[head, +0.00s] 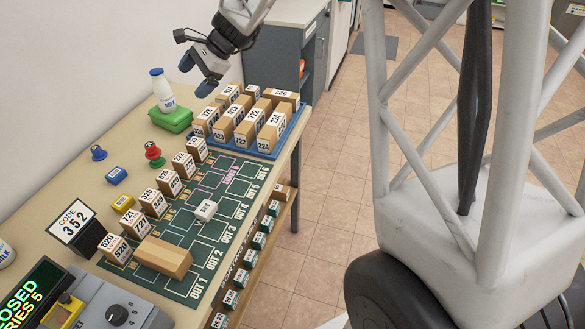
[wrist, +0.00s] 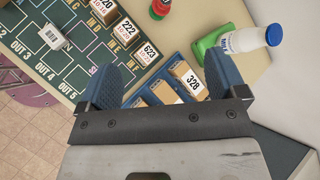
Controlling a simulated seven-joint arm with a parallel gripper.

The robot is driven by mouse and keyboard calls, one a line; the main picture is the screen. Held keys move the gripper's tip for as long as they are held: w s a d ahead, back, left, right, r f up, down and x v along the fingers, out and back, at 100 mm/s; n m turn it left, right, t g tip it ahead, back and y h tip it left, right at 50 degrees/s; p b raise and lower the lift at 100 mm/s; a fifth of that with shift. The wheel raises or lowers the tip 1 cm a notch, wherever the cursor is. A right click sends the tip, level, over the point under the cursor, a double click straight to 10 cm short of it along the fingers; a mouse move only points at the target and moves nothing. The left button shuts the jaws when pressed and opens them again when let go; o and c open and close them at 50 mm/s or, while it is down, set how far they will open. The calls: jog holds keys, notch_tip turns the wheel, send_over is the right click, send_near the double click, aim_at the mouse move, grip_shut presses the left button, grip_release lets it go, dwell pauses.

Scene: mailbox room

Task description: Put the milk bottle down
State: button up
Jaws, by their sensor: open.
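A white milk bottle (head: 162,88) with a blue cap stands upright on a green box (head: 172,121) at the back left of the table. In the wrist view the bottle (wrist: 247,40) and the green box (wrist: 214,44) show at the upper right, outside my fingers. My gripper (head: 196,78) is open and empty, raised to the right of the bottle and apart from it. In the wrist view its two blue fingers (wrist: 160,78) are spread, with parcels in a blue tray seen below between them. Part of another white milk container (head: 6,255) shows at the left edge.
A blue tray (head: 262,151) of numbered parcels stands right of the green box. A green sorting mat (head: 215,235) holds several numbered boxes, a brown parcel (head: 163,257) and a small white tag (head: 205,210). Stamps (head: 154,154) and a code sign (head: 72,222) stand along the left.

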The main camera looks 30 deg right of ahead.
jog(key=s+d+n+h, duration=0.2)
jog(key=s+n+h, duration=0.1)
jog(key=s, duration=1)
jog(key=s+d+n+h, duration=0.3)
jog(key=s+n, duration=0.3)
jog(key=s, duration=0.8)
jog(key=s+d+n+h, duration=0.3)
jog(key=s+n, duration=0.1)
jog(key=s, duration=0.9)
jog(key=shift+s+n, duration=0.35)
jog(key=shift+n, duration=0.05)
dwell(3.6)
